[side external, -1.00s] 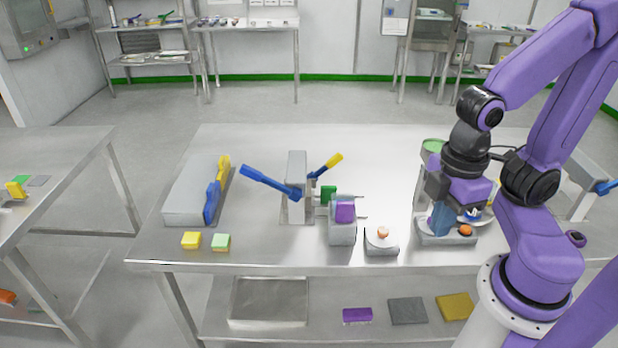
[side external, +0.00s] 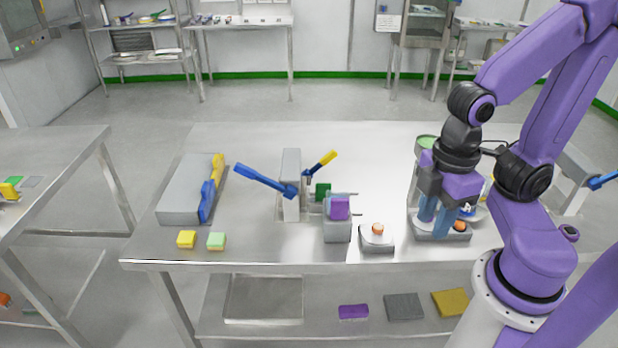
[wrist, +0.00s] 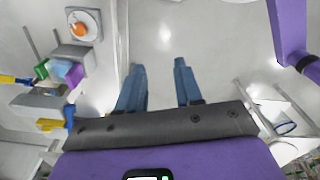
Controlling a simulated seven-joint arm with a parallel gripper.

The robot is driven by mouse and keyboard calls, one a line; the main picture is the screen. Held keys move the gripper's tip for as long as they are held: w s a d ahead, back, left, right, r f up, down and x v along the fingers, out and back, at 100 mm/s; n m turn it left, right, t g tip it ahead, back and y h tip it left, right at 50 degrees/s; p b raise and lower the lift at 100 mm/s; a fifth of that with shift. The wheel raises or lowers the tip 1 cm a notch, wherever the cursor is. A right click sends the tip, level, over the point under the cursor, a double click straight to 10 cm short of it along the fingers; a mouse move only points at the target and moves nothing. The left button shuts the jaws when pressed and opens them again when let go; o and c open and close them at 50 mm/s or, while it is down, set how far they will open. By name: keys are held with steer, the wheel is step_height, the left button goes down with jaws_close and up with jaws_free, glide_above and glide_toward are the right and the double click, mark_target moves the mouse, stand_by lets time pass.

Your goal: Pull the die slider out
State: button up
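A grey block with a purple piece (side external: 340,208) and thin rods stands right of the upright grey press (side external: 291,180) on the table. A green block (side external: 323,191) sits between them. I cannot tell for certain which part is the die slider. In the wrist view the purple piece (wrist: 74,73) and green block (wrist: 41,70) are at the left. My gripper (side external: 435,222) is at the table's right, well right of the purple piece. Its two blue fingers are apart; the wrist view shows nothing between the fingertips (wrist: 159,66).
A small box with an orange button (side external: 377,231) stands between the purple piece and my gripper. A grey base with an orange knob (side external: 460,226) is beside my fingers. A blue lever (side external: 262,181) extends left from the press. Yellow (side external: 187,239) and green-topped (side external: 217,241) blocks lie front left.

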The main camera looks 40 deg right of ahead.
steer(key=o, duration=0.3)
steer(key=w+n, duration=0.1)
steer(key=w, duration=0.3)
steer(key=w+a+n, duration=0.1)
steer(key=w+n, duration=0.1)
steer(key=w, duration=0.1)
steer(key=w+a+n, duration=0.1)
steer(key=w, duration=0.3)
steer(key=shift+w+a+r, duration=0.25)
steer(key=shift+w+r, duration=0.05)
steer(key=shift+r, duration=0.05)
steer(key=shift+o, duration=0.2)
steer(key=n, duration=1)
glide_above(324, 184)
step_height(324, 184, down, 6)
step_height(324, 184, down, 17)
steer(key=shift+w+r, duration=0.1)
steer(key=shift+r, duration=0.05)
